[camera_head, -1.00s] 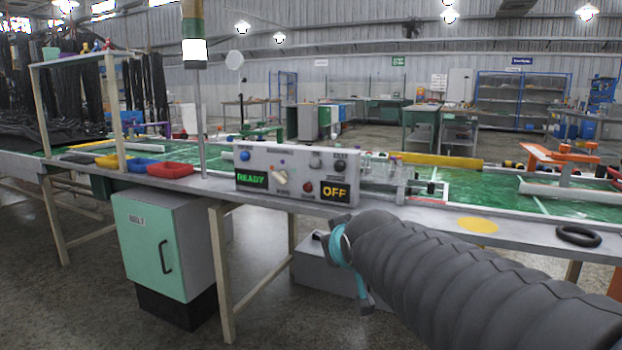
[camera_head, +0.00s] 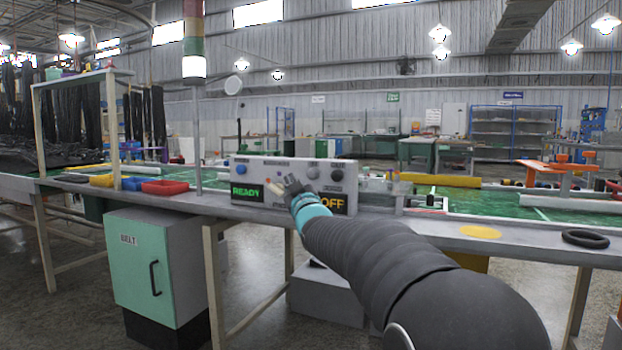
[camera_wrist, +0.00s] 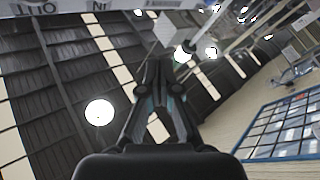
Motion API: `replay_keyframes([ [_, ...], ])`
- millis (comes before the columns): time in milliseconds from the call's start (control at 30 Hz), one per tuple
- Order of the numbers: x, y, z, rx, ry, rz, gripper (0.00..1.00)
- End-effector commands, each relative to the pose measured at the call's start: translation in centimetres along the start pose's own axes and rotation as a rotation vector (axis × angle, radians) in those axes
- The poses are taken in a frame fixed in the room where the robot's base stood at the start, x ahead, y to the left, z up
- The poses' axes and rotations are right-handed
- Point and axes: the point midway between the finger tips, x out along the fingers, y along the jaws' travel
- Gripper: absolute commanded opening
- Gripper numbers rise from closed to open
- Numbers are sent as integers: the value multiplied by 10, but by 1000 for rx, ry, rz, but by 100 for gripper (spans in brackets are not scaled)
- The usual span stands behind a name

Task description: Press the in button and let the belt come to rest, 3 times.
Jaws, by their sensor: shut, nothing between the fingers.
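The grey control panel (camera_head: 275,168) stands on the table's near edge. A green READY display (camera_head: 246,192) is lit at its left and a yellow OFF display (camera_head: 334,204) at its right. Two small labelled buttons sit at its upper right: a grey one, apparently the in button (camera_head: 313,172), and a darker out button (camera_head: 337,175). My gripper (camera_head: 291,183) is in front of the panel, left of and a little below these buttons; contact cannot be told. In the wrist view its fingers (camera_wrist: 163,65) are shut and empty, with the IN and OUT labels (camera_wrist: 65,7) upside down along the top edge.
The green belt (camera_head: 500,205) runs behind the panel. A thin post (camera_head: 198,135) rises left of it, near red, blue and yellow trays (camera_head: 165,187). A black ring (camera_head: 585,239) and a yellow disc (camera_head: 480,232) lie on the right tabletop. A BELT cabinet (camera_head: 150,265) stands below.

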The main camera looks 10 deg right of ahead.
Motion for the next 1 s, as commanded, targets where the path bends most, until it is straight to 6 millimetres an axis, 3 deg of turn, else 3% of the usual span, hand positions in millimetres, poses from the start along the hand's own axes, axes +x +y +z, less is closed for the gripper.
replay_keyframes([
  [267,6,5,4,-1,-3,1,0],
  [700,43,33,28,1,-5,0,0],
  [1000,59,43,43,1,-3,0,0],
])
